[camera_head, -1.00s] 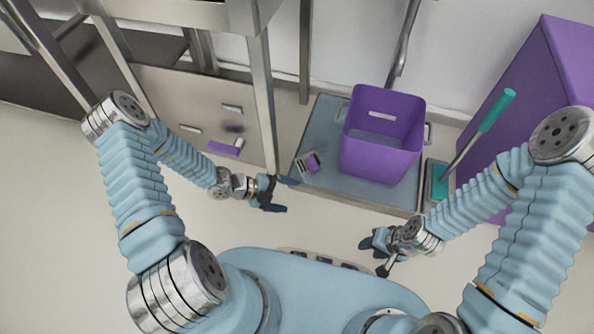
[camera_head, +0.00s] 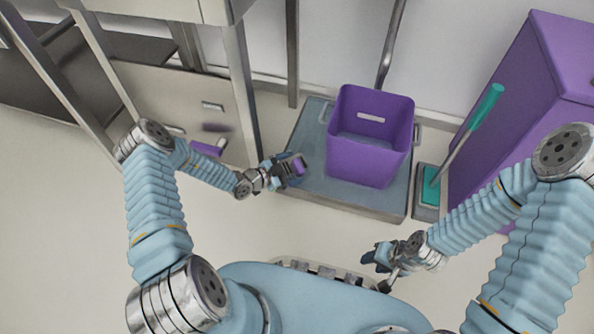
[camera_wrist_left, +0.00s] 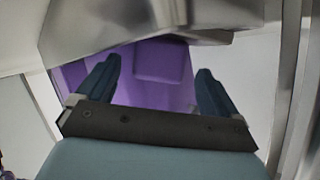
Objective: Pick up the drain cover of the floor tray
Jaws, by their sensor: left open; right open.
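The floor tray (camera_head: 312,135) is a low grey-blue platform with a steel rim, right of centre. In the left wrist view a purple block (camera_wrist_left: 163,62) lies ahead, between and beyond the open fingers (camera_wrist_left: 155,85). My right gripper (camera_head: 374,258) is open and empty, in front of the tray.
A purple bin (camera_head: 362,163) stands on the tray, right of my left gripper. A teal-handled tool (camera_head: 487,105) leans at the right by a purple cabinet (camera_head: 540,85). A steel table leg (camera_head: 241,95) rises close behind my left arm. Floor in front is clear.

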